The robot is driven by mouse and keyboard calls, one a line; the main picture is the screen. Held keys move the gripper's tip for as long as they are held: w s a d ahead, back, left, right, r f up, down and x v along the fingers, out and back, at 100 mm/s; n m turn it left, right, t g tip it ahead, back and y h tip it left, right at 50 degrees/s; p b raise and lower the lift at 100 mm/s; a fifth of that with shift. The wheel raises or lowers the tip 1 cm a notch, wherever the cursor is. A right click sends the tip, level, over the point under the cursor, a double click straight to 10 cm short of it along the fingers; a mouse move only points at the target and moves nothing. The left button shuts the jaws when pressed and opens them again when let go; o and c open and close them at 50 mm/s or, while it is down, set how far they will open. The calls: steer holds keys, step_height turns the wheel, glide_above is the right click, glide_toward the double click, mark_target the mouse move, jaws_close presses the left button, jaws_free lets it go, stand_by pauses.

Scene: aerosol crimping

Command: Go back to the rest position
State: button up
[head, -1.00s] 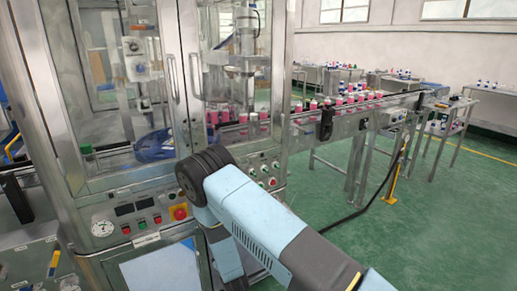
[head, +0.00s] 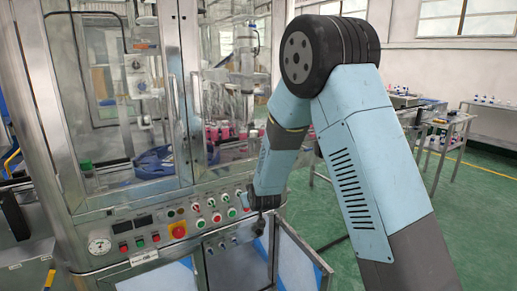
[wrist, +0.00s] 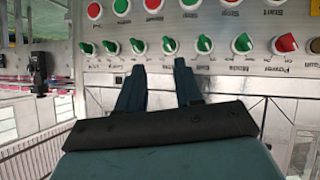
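My gripper (wrist: 159,68) shows in the wrist view with its two dark fingers apart and nothing between them. It points at the machine's control panel (wrist: 225,82), which has a row of green and red knobs and a row of round buttons above. In that view, the panel labels look upside down. In the head view my arm rises to a high elbow and bends back down. Its end is close in front of the panel (head: 213,213), near the right end of the button rows. The fingers are too small there to make out, and any contact cannot be told.
The glass-fronted crimping machine (head: 112,60) stands at left and centre. A metal cabinet door (head: 297,262) stands open below the panel. Pink cans (head: 222,131) stand behind the glass. My arm hides most of the conveyor. Green floor (head: 455,215) is clear at right.

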steer(key=s+d+r+m+g+h, duration=0.1)
steer(key=s+d+r, duration=0.6)
steer(key=d+r, duration=0.15)
steer(key=s+d+r+m+g, duration=0.2)
steer(key=s+d+r, duration=0.5)
steer(key=r, duration=0.3)
steer(key=s+d+r+g, duration=0.1)
steer(key=s+d+r, duration=0.1)
steer(key=s, duration=0.6)
steer(key=s+d+r+m+h, duration=0.1)
steer(key=s+d, duration=0.4)
steer(key=s, duration=0.4)
steer(key=s+d+r+m+g+h, duration=0.1)
steer(key=s+d, duration=0.3)
steer(key=s, duration=0.5)
steer(key=shift+r+g, duration=0.3)
steer(key=shift+r, duration=0.55)
steer(key=shift+d, duration=0.15)
